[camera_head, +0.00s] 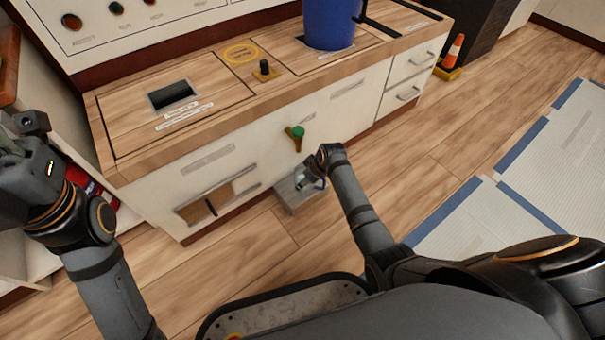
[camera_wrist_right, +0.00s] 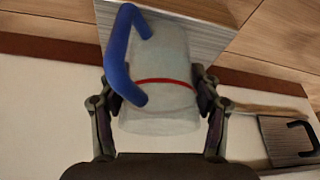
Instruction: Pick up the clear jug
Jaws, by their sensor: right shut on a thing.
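The clear jug (camera_wrist_right: 165,85) has a thick blue handle (camera_wrist_right: 117,60) and a red line around it in the right wrist view. My right gripper (camera_wrist_right: 160,105) has a finger on each side of the jug and is shut on it. In the head view my right gripper (camera_head: 312,172) is low in front of the cabinet, and the jug (camera_head: 302,182) shows only in part beside it, over a grey block. I cannot tell whether the jug touches the block. My left gripper (camera_head: 22,160) is at the left edge, with its fingers not clearly visible.
The grey block (camera_head: 293,204) stands on the floor against the white cabinet (camera_head: 240,170). A green-topped valve (camera_head: 298,132) sticks out of the cabinet front above. A blue bin (camera_head: 330,22) stands on the counter. An orange cone (camera_head: 453,52) is at the right; open floor lies between.

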